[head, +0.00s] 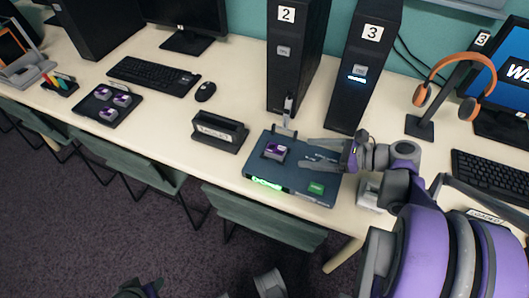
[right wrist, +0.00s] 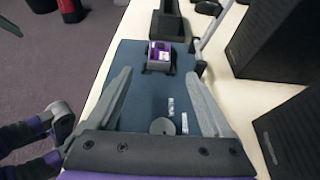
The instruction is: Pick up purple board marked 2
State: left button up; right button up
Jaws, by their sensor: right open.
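A small purple board (head: 274,151) sits on the dark blue test station (head: 256,174) at the table's front edge; its number is too small to read. In the right wrist view, the same purple board (right wrist: 160,57) shows beyond my fingertips, with a pale patch on its top. Several more purple boards lie on the black tray (head: 88,112) at the left, one of them here (head: 121,100), their marks unreadable. My right gripper (head: 303,154) is open and empty above the right part of the station, right of the board and apart from it. My left gripper's fingers are not visible.
Behind the station stand black towers marked 2 (head: 290,60) and 3 (head: 360,75). A grey lever (head: 286,118) rises at its back edge. A black holder (head: 219,133) stands left of it. A headphone stand (head: 421,127) is at right. Chairs line the front.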

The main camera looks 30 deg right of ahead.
aim_at(284, 151)
jog(key=x, duration=0.3)
jog(key=shift+w+a+f+b, duration=0.15)
jog(key=shift+w+a+b, duration=0.05)
jog(key=shift+a+b, duration=0.15)
jog(key=shift+b+x, duration=0.75)
jog(key=shift+x, duration=2)
jog(key=shift+d, duration=0.1)
jog(key=shift+c, duration=0.3)
grip_shut()
